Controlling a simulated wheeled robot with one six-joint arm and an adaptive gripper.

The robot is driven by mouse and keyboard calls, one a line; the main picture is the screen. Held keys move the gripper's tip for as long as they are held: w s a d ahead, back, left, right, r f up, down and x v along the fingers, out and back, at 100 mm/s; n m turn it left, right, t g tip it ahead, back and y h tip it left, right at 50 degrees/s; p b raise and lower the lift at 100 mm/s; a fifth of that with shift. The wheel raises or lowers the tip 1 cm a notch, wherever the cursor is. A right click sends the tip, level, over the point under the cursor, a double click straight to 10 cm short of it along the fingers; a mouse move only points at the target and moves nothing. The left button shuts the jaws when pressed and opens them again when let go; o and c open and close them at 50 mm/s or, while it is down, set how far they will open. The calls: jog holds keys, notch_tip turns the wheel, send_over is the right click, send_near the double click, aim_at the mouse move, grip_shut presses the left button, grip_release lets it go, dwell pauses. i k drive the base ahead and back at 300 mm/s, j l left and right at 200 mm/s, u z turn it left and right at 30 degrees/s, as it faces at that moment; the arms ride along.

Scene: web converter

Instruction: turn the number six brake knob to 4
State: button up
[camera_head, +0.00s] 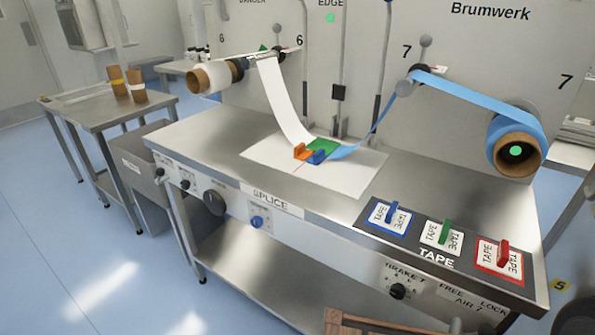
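The splice table's front panel carries several knobs at its left end: a small black knob (160,172), another small black knob (186,184) and a larger dark knob (214,201). Their labels are too small to read, so I cannot tell which is the number six brake knob or where it points. A blue knob (257,222) sits right of them, below the SPLICE label. At the right end, a black knob (398,291) sits under the label BRAKE 7. My gripper cannot be made out in this view.
The steel splice table (190,135) has a lower shelf. A side table (75,100) with two brown cores and a grey bin (140,170) stand to its left. The blue floor (80,260) in front is clear at left. A brown-edged object (375,325) shows at the bottom.

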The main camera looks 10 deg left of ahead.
aim_at(185, 184)
jog(key=j+u, duration=0.25)
jog(key=k+j+u, duration=0.1)
jog(key=j+u, duration=0.2)
jog(key=l+u, duration=0.2)
jog(key=u, duration=0.25)
jog(key=l+u, duration=0.2)
jog(key=u, duration=0.4)
jog(key=i+j, duration=0.3)
jog(key=i, duration=0.2)
jog(key=i+j, duration=0.3)
jog(key=i, duration=0.2)
